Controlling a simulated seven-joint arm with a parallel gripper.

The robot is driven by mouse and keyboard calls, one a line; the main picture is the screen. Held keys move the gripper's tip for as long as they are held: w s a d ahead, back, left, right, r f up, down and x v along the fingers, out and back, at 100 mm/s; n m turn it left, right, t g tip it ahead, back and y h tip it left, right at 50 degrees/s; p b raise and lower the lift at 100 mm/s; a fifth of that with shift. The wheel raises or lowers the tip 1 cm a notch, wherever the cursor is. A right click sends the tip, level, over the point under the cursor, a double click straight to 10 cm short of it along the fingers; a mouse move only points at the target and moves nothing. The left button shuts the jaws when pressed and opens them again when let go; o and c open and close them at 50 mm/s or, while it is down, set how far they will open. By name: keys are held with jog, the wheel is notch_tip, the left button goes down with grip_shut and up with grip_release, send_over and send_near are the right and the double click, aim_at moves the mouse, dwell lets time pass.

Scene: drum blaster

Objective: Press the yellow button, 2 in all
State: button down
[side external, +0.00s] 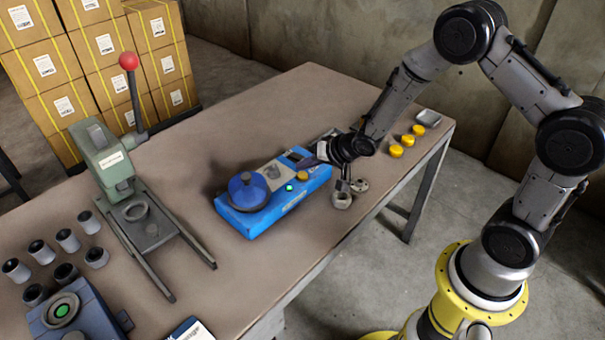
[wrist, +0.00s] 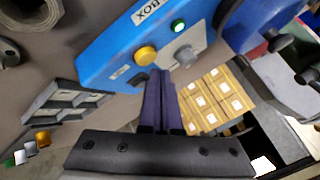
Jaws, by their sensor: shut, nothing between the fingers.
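A blue control box (side external: 272,222) lies on the table with a dark blue round part on its left end. Its yellow button (side external: 302,176) is at the right end, beside a small lit green button (side external: 289,187). In the wrist view the yellow button (wrist: 145,55) is a round dome, just beyond and slightly left of my fingertips. A grey knob (wrist: 186,55) sits to its right. My gripper (wrist: 160,74) is shut, with its dark fingers together and empty. In the side view my gripper (side external: 318,154) is close by the button; I cannot tell whether they touch.
Metal nut-like parts (side external: 342,200) stand right of the box. The table's back middle is clear.

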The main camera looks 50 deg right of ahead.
aim_at(306, 177)
jog(key=shift+f, duration=0.1)
jog(key=shift+f, duration=0.35)
jog(key=shift+f, duration=0.45)
dwell(0.9)
jog(key=shift+r, duration=0.9)
jog(key=shift+r, duration=2.5)
